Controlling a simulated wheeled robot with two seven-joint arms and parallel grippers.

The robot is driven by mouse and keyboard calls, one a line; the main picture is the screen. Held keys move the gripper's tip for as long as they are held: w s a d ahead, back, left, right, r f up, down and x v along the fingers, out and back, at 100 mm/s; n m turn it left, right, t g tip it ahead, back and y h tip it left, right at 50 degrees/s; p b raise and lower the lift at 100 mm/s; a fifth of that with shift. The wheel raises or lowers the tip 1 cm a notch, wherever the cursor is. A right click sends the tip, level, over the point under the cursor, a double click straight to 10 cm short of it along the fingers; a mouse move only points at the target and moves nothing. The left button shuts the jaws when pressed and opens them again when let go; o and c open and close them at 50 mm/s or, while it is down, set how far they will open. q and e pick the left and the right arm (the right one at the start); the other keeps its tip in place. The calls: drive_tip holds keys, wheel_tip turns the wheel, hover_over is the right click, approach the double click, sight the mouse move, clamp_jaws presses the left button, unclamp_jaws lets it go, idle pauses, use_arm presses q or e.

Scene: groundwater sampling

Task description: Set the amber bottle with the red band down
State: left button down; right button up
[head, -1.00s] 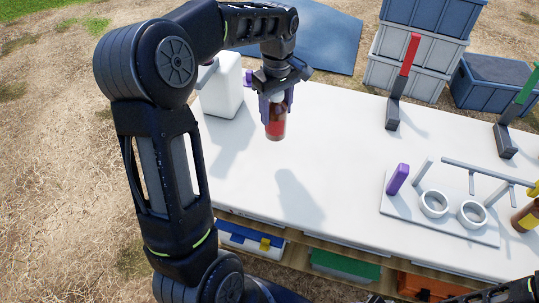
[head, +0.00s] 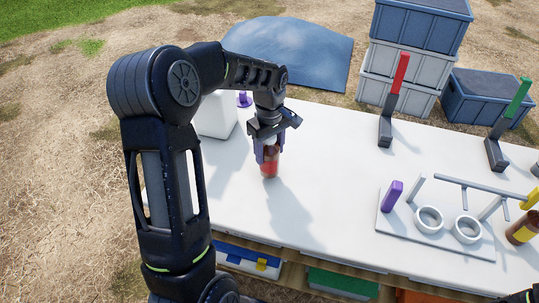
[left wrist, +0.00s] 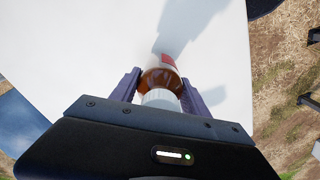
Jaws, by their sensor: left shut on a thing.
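The amber bottle with the red band (head: 269,168) is upright in my left gripper (head: 268,150), over the white table (head: 335,215) at its left part. My left gripper is shut around the upper part of the bottle. The bottle's base is at or just above the table top; I cannot tell whether it touches. In the left wrist view, the bottle (left wrist: 161,80) sits between the two purple fingers (left wrist: 160,90), with its white cap nearest the camera and the red band beyond. My right gripper is not in view.
A white container (head: 216,115) stands left of my gripper. A rack with two white rings (head: 429,219) and a purple post (head: 391,195) is at the right, beside a yellow-banded amber bottle (head: 522,230). Red (head: 393,85) and green-topped (head: 517,98) stands are behind. The table's middle is clear.

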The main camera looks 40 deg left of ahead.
use_arm(q)
drive_tip(key=shift+f, duration=1.15)
drive_tip(key=shift+f, duration=0.1)
drive_tip(key=shift+f, duration=0.15)
drive_tip(key=c, duration=0.6)
unclamp_jaws()
drive_tip(key=shift+o, duration=0.2)
drive_tip(key=shift+r, duration=0.2)
wheel_tip(320, 180, up, 12)
drive_tip(key=shift+r, duration=0.1)
